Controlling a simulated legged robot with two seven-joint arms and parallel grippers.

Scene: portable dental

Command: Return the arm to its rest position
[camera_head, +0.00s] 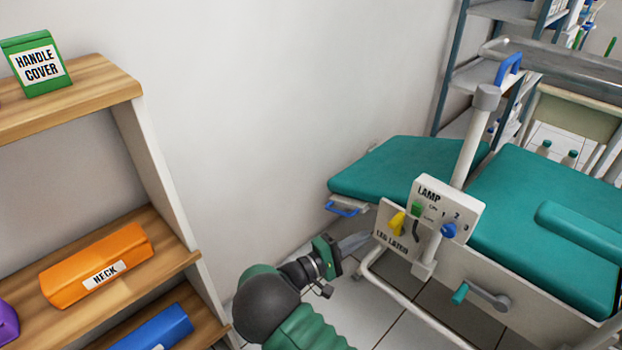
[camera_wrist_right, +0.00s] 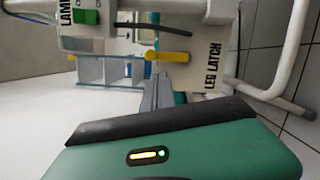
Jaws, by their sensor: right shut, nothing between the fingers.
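My right arm comes in from the bottom of the head view, with its green and black wrist low in the middle. My right gripper (camera_head: 372,240) is shut and empty. In the head view the yellow lever (camera_head: 397,223) is right of and above the fingertips. I cannot tell whether they touch the panel. My left gripper is not in view.
A wooden shelf (camera_head: 120,92) stands at the left, holding a green handle cover box (camera_head: 37,64) and an orange NECK block (camera_head: 97,268). The teal chair (camera_head: 400,170) and its white frame (camera_head: 400,305) are at the right. Bare wall fills the middle.

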